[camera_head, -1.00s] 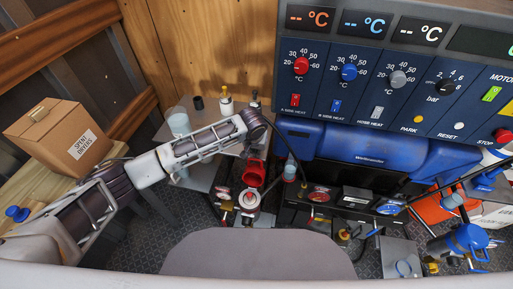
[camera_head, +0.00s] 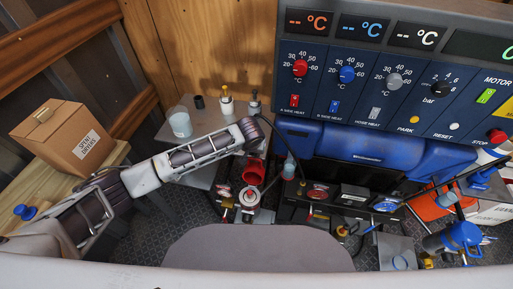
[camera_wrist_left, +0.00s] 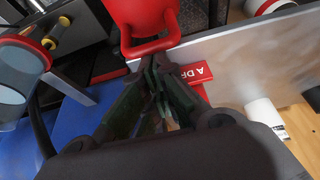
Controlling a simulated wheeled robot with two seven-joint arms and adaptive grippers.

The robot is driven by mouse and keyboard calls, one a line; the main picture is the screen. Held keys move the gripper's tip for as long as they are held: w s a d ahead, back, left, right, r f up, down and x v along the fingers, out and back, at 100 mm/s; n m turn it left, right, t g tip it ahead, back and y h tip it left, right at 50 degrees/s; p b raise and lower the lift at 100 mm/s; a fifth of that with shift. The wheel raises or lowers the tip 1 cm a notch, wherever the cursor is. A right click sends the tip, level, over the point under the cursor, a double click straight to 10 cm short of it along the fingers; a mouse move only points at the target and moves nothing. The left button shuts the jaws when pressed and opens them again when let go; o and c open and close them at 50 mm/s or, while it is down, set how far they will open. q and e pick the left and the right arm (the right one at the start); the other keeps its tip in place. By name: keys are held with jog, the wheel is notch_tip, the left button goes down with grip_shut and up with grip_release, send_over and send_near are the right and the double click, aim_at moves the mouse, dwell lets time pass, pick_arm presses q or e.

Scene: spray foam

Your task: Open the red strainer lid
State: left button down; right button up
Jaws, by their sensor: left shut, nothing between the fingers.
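The red strainer lid (camera_head: 254,171) shows in the head view as a red, cup-like part. It sits just behind a round, pale metal fitting (camera_head: 249,197) on the small bench. In the left wrist view a red body with a loop handle (camera_wrist_left: 148,47) fills the top centre. My left gripper (camera_wrist_left: 153,72) is shut and empty, its fingertips at the lower edge of that loop; I cannot tell whether they touch it. My right gripper is out of view.
A blue strainer (camera_head: 462,238) stands at the lower right. A translucent cup (camera_head: 180,124) stands left of my wrist. A cardboard box (camera_head: 70,138) rests on a wooden shelf at the left. The blue machine front and control panel (camera_head: 385,85) rise behind.

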pick_arm(q)
jog(key=shift+s+a+r+t+p, duration=0.1)
jog(key=shift+s+r+t+p, duration=0.2)
jog(key=shift+s+p, duration=0.35)
jog(key=shift+s+a+r+p, duration=0.1)
jog(key=shift+s+p, duration=0.25)
jog(key=shift+s+a+r+p, duration=0.15)
jog(key=shift+s+r+p, duration=0.1)
jog(key=shift+s+p, duration=0.7)
jog(key=shift+w, duration=0.15)
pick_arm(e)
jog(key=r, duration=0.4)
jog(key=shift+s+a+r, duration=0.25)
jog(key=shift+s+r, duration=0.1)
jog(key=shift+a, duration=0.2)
